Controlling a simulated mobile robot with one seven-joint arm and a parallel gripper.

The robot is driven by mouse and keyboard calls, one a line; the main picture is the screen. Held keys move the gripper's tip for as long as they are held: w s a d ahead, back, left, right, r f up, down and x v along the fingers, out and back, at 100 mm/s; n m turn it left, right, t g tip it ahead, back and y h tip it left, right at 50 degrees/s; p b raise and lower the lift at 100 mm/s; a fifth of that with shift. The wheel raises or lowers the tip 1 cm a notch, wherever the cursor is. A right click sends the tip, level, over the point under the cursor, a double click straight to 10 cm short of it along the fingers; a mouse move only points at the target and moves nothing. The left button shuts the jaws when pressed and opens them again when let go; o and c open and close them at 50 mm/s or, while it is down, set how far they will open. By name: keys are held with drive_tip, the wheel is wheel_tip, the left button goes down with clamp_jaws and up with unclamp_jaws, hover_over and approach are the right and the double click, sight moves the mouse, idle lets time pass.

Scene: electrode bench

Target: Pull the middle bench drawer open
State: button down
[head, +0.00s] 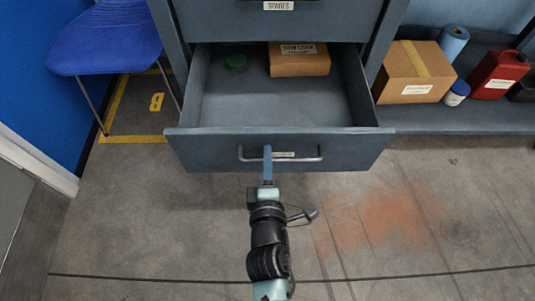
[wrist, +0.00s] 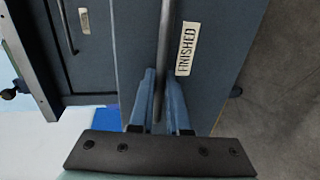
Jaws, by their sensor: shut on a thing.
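The drawer (head: 200,150) is grey-blue and stands well out of the bench, its inside in view from above. Its bar handle (head: 312,159) runs across the front beside a small label, which reads FINISHED in the wrist view (wrist: 186,49). My gripper (head: 267,150) is at the middle of the handle. In the wrist view its two blue fingers (wrist: 162,85) lie on either side of the handle bar (wrist: 166,40), shut on it.
A closed drawer (head: 330,20) is above. A blue chair (head: 105,38) stands at left. On a low shelf at right are a carton (head: 415,72), a blue roll (head: 453,41), a white jar (head: 456,94) and a red can (head: 499,75). The floor in front is clear.

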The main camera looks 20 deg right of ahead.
drive_tip(key=c, duration=1.2)
unclamp_jaws()
drive_tip(key=shift+o, duration=0.2)
drive_tip(key=shift+s, duration=0.1)
drive_tip(key=p+v, duration=0.2)
drive_tip(key=v, duration=1)
drive_tip(key=shift+s+a, duration=0.15)
drive_tip(key=shift+s, duration=0.2)
drive_tip(key=shift+r, duration=0.1)
